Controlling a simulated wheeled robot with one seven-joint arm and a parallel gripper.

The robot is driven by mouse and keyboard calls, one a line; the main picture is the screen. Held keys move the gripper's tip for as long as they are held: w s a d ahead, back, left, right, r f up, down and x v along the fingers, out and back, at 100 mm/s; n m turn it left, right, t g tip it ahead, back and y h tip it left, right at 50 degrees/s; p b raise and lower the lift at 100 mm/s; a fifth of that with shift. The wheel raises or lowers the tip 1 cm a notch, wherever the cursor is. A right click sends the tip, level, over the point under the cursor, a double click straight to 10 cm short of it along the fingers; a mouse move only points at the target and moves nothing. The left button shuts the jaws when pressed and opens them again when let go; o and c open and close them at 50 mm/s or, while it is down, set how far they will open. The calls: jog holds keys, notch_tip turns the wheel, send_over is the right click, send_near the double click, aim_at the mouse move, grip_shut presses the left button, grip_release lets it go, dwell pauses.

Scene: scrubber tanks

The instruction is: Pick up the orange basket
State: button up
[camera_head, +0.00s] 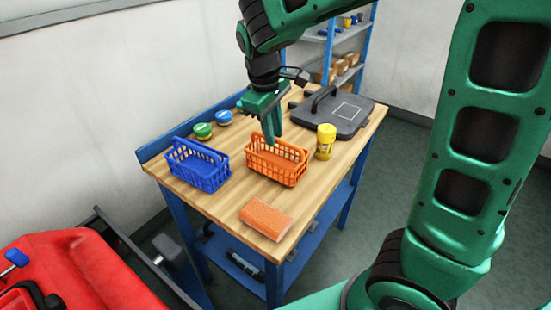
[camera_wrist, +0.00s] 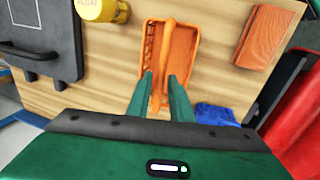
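The orange basket (camera_head: 275,168) stands on the wooden workbench (camera_head: 215,208), right of the blue basket. In the wrist view the orange basket (camera_wrist: 184,45) lies ahead of my fingers, with its handle (camera_wrist: 163,50) running lengthwise along the middle. My gripper (camera_head: 271,138) points down over the orange basket. In the wrist view my gripper (camera_wrist: 161,78) has its two fingers apart, one on each side of the handle. I see no clear grip on it. The near end of the basket is partly hidden by my fingers.
Close by stand a blue basket (camera_head: 199,167), a yellow can (camera_head: 325,142) and an orange brick-like block (camera_head: 266,218). A dark grey case (camera_head: 340,113) and two small round tins (camera_head: 203,131) are farther back. A red machine (camera_head: 75,275) is at lower left.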

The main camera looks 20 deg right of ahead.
aim_at(278, 150)
jog(key=shift+w+d+f, duration=0.1)
jog(key=shift+d+f, duration=0.15)
jog(key=shift+f, duration=0.9)
jog(key=shift+w+d+f, duration=0.1)
jog(key=shift+d+f, duration=0.15)
jog(key=shift+f, duration=0.95)
jog(key=shift+d+f, duration=0.25)
jog(key=shift+f, duration=0.9)
grip_shut()
